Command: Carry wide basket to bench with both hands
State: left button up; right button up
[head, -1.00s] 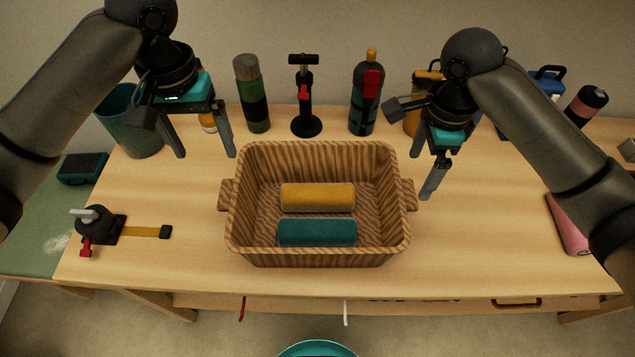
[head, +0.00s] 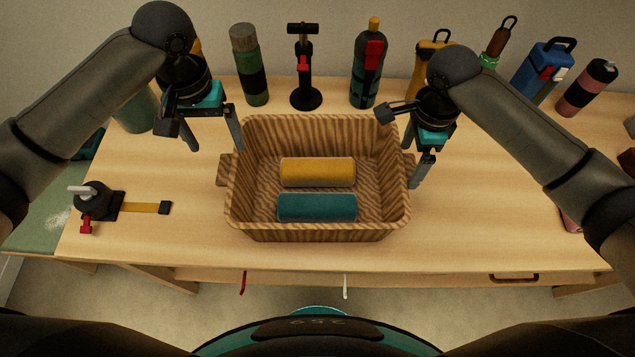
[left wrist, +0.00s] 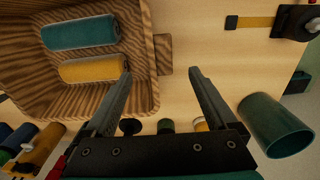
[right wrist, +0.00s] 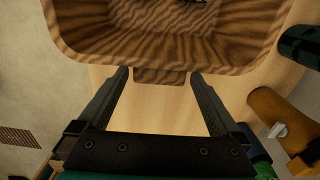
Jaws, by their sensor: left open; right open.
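The wide basket (head: 317,232) is brown with a wavy wood grain and sits upright on the bench (head: 480,220). A yellow roll (head: 317,171) and a teal roll (head: 317,207) lie inside it. My left gripper (head: 216,150) is open above and behind the basket's left handle (head: 224,170); in the left wrist view the handle (left wrist: 163,54) shows between and beyond the fingers. My right gripper (head: 419,180) is open at the right handle (head: 409,167); in the right wrist view that handle (right wrist: 160,76) lies between the fingertips. Neither gripper holds anything.
Several bottles and tools stand along the back, including a green bottle (head: 250,65) and a black stand (head: 305,70). A teal cup (head: 134,110) is at back left. A black clamp-like tool with a yellow strap (head: 145,207) lies at left.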

aim_at(228, 168)
pick_arm(q)
notch_tip(228, 168, down, 8)
jog(key=shift+r, duration=0.1)
pick_arm(e)
notch_tip(228, 168, down, 8)
jog(key=shift+r, duration=0.1)
pick_arm(q)
jog(key=shift+c, duration=0.4)
pick_arm(e)
jog(key=shift+c, duration=0.4)
pick_arm(q)
jog(key=c, duration=1.3)
pick_arm(e)
jog(key=c, duration=1.3)
pick_arm(q)
grip_shut()
pick_arm(e)
grip_shut()
pick_arm(q)
jog(key=shift+r, duration=0.1)
pick_arm(e)
jog(key=shift+w+r, duration=0.1)
